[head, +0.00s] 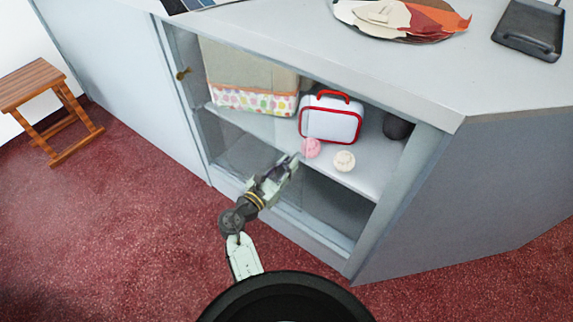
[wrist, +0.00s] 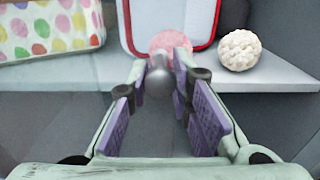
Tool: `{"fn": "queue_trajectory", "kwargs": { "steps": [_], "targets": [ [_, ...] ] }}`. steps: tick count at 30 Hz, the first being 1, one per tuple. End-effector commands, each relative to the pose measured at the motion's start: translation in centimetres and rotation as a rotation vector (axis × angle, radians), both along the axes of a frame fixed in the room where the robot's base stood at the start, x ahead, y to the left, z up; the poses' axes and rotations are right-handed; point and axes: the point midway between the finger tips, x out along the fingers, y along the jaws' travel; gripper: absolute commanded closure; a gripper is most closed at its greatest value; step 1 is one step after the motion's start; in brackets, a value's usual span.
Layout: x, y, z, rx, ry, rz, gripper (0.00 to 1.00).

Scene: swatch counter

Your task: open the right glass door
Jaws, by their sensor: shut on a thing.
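The cabinet under the counter has a glass front. The right glass door (head: 240,150) is clear and hard to trace; a faint hazy pane shows at the left of the wrist view (wrist: 60,100). My gripper (head: 287,166) reaches up to the cabinet front from below. In the wrist view my gripper (wrist: 163,68) has its purple-padded fingers closed around a round grey knob (wrist: 160,78). The knob hides part of a pink ball behind it. In the head view the fingers hide the knob. I cannot tell how far the door stands from its frame.
On the shelf (head: 372,172) are a dotted box (head: 250,100), a red-trimmed white case (head: 330,122), a pink ball (head: 310,147), a cream ball (head: 344,161) and a dark object (head: 397,127). A wooden stool (head: 35,85) stands left.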

Motion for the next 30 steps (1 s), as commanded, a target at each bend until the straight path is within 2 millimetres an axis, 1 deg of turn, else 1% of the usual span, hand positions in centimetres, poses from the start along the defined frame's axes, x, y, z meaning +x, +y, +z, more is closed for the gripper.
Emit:
{"fn": "queue_trajectory", "kwargs": {
  "steps": [4, 10, 18, 19, 28, 30],
  "targets": [
    [0.4, 0.5, 0.0, -0.001, 0.001, 0.0, 1.0],
    [2.1, 2.9, 0.1, 0.001, -0.001, 0.003, 1.0],
    [2.1, 2.9, 0.0, -0.001, 0.001, -0.001, 1.0],
    [2.1, 2.9, 0.0, -0.001, 0.001, -0.001, 0.79],
    [2.1, 2.9, 0.0, -0.001, 0.001, 0.0, 0.59],
    [2.1, 2.9, 0.0, 0.0, 0.0, 0.0, 0.59]
  ]
}}
